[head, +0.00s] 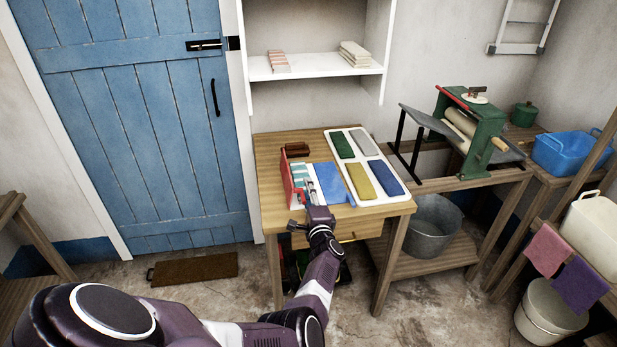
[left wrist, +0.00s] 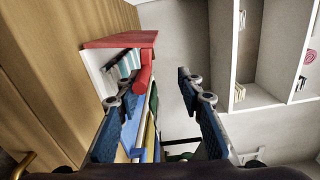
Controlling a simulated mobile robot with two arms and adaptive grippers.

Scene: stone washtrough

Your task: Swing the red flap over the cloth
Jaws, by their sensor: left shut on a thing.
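The red flap (head: 287,178) stands raised at the left side of a folding board on the wooden table. A teal-and-white striped cloth (head: 302,172) lies just right of it, partly hidden by my gripper. A flat blue piece (head: 332,184) lies to the right. My left gripper (head: 308,192) is at the near end of the flap, shut on it. In the left wrist view the flap (left wrist: 112,42) shows its red edge and a red grip (left wrist: 146,73) by the fingertips (left wrist: 155,86); the finger contact is hard to make out. My right gripper is not in view.
A white tray (head: 351,139) with green, grey, yellow and blue slabs lies on the table's right. A brown block (head: 297,149) sits behind the flap. A green mangle (head: 470,130) stands on the bench to the right. White shelves (head: 315,72) hang above.

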